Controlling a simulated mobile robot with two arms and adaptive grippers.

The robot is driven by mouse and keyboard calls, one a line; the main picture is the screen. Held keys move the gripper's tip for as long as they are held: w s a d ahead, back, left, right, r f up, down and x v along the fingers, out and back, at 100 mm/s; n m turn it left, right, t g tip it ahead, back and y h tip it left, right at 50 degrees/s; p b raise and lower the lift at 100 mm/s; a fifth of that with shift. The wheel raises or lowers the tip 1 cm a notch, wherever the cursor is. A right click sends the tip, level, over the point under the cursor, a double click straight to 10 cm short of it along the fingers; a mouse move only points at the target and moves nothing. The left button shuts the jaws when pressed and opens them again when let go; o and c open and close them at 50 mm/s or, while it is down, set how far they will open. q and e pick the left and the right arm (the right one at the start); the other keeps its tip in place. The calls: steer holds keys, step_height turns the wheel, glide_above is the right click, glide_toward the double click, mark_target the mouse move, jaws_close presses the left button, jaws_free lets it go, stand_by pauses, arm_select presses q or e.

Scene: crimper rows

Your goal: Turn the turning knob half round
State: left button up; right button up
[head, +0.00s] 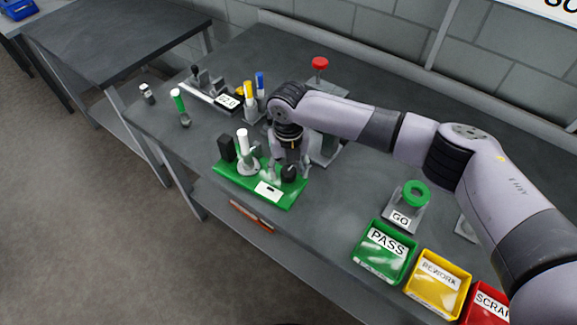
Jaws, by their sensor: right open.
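A green fixture plate (230,180) lies near the front edge of the bench. It carries a black block, a white upright cylinder (243,141) on a round base, and a white label. A dark round knob (289,173), which looks like the turning knob, sits at the plate's right end. My right gripper (284,167) points down at the knob, open. Its fingers are close around or just above the knob; I cannot tell if they touch. The gripper partly hides the knob. My left gripper is not in view.
A press with a red knob (320,63) stands behind my right arm. Green PASS (372,264), yellow REWORK (424,289) and red SCRAP (474,312) trays line the front right. A green-ringed GO gauge (416,191) stands behind them. Coloured-handled tools and a measuring device (215,96) stand left.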

steer(key=shift+c, duration=0.5)
steer(key=c, duration=1.1)
